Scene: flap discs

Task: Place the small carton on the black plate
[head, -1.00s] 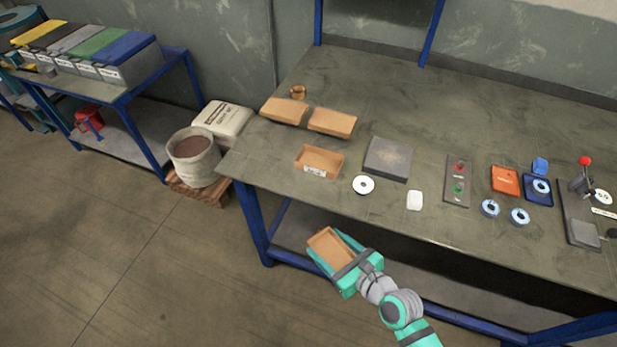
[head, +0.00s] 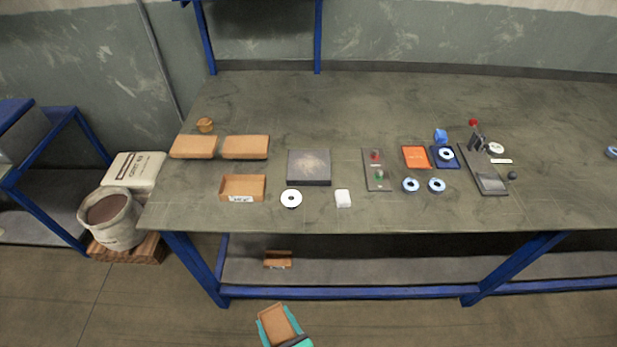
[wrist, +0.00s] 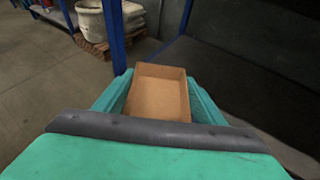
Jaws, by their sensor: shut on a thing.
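My gripper (head: 279,324) is shut on the small carton (head: 275,327), an open-topped brown cardboard box, low in front of the bench. In the wrist view, the carton (wrist: 158,96) sits between the teal fingers of the gripper (wrist: 160,92), with its open side and inner floor showing. The black plate (head: 309,168), a dark grey square slab, lies flat on the bench, left of the middle. Its top looks bare. The carton is well apart from it, nearer and lower.
Another brown carton (head: 278,260) is on the lower shelf (head: 350,270). The bench top (head: 320,105) is clear behind.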

